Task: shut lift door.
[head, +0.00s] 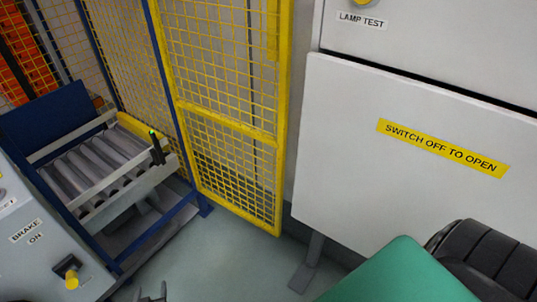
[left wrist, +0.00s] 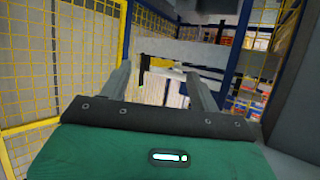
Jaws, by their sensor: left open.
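The lift door is a yellow-framed mesh panel (head: 232,128) that stands open, swung out to the right of the lift's blue post in the head view. In the left wrist view the yellow mesh door (left wrist: 62,122) fills the left side. My left gripper (head: 151,293) just shows at the bottom edge of the head view, low in front of the lift opening. In the left wrist view its two fingers (left wrist: 158,72) are spread with nothing between them, and the door is to their left, apart from them. My right gripper is not in view.
A roller conveyor (head: 95,165) sits inside the lift frame. A grey control panel with a "BRAKE ON" label (head: 27,231) stands at lower left. A white cabinet (head: 400,165) stands close to the right of the door. The floor (head: 225,265) before the door is clear.

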